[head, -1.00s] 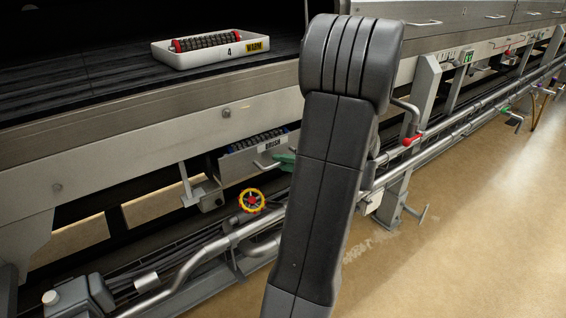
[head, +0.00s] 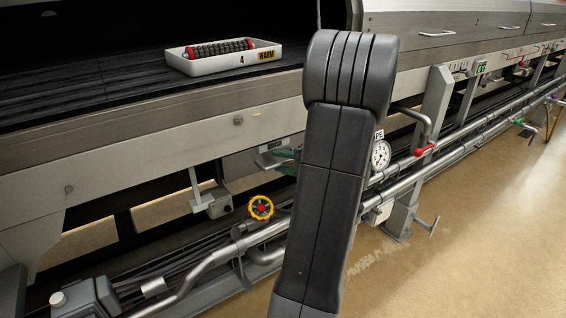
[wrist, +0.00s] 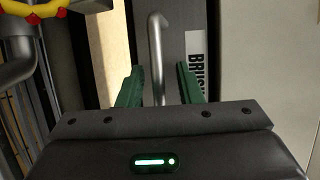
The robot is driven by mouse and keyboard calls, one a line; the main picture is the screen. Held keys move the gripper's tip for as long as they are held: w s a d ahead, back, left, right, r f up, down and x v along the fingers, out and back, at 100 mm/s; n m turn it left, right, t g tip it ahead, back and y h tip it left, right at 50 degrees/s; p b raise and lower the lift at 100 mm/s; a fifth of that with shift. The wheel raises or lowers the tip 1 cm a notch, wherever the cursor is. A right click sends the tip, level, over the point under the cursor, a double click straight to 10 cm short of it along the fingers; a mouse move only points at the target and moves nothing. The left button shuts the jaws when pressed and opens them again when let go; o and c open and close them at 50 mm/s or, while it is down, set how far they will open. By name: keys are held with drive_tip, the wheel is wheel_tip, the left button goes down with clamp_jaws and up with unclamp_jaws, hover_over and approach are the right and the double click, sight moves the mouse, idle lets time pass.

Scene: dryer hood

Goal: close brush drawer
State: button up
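The brush drawer (head: 268,147) sits under the rail of the dryer hood in the head view, with only a small part of its labelled front showing. No contents show, and my arm hides its right side. In the wrist view the dark drawer front (wrist: 173,42) carries a white BRUSH label (wrist: 196,58) and a grey bar handle (wrist: 156,52). My gripper (wrist: 158,78) is open, its two green fingers on either side of the handle with gaps showing. A bit of green finger (head: 285,153) shows beside the drawer in the head view.
A white tray (head: 207,66) marked 4 and WARM holds a red-ended brush roller on the dark belt. A yellow-red valve wheel (head: 261,208) and pipes lie below the drawer. A gauge (head: 381,155) and red-handled lever (head: 424,151) are right of my arm.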

drive_tip(key=p+v, duration=0.2)
drive_tip(key=v, duration=1.2)
drive_tip(key=shift+p, duration=0.3)
drive_tip(key=shift+a, duration=0.15)
drive_tip(key=b+x, duration=0.2)
drive_tip(key=x, duration=1.1)
drive_tip(key=shift+w+a+f+b, duration=0.1)
drive_tip(key=shift+a+f+b, duration=0.05)
drive_tip(key=shift+b, duration=0.15)
drive_tip(key=shift+s+d, duration=0.7)
drive_tip(key=shift+s, duration=0.2)
drive_tip(key=shift+w, duration=0.1)
